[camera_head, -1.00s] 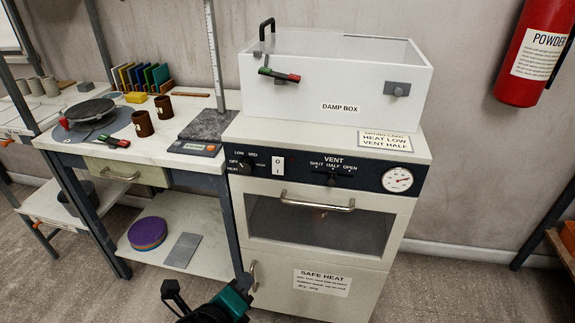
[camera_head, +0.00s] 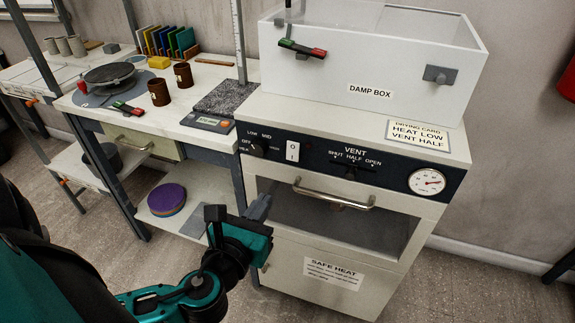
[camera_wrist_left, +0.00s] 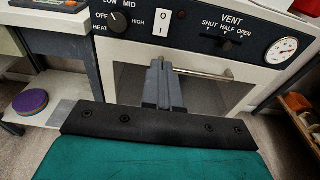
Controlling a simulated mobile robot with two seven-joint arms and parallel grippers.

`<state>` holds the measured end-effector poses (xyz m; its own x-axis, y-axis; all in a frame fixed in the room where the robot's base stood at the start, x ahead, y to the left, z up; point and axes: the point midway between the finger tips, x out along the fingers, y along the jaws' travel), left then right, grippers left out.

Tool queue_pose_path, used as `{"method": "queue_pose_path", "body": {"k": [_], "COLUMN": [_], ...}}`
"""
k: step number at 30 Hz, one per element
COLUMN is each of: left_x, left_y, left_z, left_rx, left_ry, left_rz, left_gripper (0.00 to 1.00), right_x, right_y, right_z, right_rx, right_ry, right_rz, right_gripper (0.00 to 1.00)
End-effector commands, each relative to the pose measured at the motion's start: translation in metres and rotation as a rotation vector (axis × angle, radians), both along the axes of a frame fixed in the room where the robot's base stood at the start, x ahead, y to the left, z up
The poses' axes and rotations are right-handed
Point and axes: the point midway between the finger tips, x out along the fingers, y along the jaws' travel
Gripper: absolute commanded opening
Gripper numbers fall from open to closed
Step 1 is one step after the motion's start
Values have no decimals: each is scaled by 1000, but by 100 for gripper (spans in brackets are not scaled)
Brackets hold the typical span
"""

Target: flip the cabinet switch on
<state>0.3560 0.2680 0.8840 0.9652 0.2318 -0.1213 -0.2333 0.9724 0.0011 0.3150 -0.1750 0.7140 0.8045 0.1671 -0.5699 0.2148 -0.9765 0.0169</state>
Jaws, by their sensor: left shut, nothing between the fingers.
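The cabinet switch (camera_head: 292,151) is a white rocker marked I and O on the dark control panel, between the heat knob (camera_head: 256,148) and the vent slider (camera_head: 351,168). It also shows in the left wrist view (camera_wrist_left: 161,22), above the fingertips. I cannot tell which side of the rocker is pressed. My left gripper (camera_head: 262,200) is shut and empty, below and in front of the panel, apart from the switch. In the left wrist view its fingers (camera_wrist_left: 160,66) point toward the panel, just below the switch. My right gripper is not in view.
A metal door handle (camera_head: 334,196) sticks out below the panel, to the right of my left gripper. The damp box (camera_head: 370,85) stands on the cabinet top. A workbench (camera_head: 150,112) with mugs and a scale stands to the left.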

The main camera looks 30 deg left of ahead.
Motion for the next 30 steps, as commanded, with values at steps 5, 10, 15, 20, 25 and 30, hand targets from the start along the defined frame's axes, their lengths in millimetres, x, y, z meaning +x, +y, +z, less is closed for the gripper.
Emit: {"method": "queue_pose_path", "body": {"k": [5, 10, 15, 20, 25, 30], "left_x": [20, 50, 81, 107, 125, 132], "left_y": [5, 12, 20, 26, 30, 32], "left_z": [-1, -5, -9, -13, -16, -17], "left_rx": [2, 1, 1, 0, 0, -1], "left_ry": [-5, -5, -3, -2, 0, 1], "left_rz": [1, 1, 2, 2, 0, -1], "left_gripper": [0, 0, 0, 0, 0, 0], "right_x": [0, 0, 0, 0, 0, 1], "right_y": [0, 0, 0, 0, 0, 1], "right_z": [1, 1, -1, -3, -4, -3], "right_rx": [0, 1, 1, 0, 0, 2], "right_ry": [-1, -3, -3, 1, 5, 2], "right_rz": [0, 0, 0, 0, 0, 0], "right_gripper": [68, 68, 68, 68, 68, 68]}}
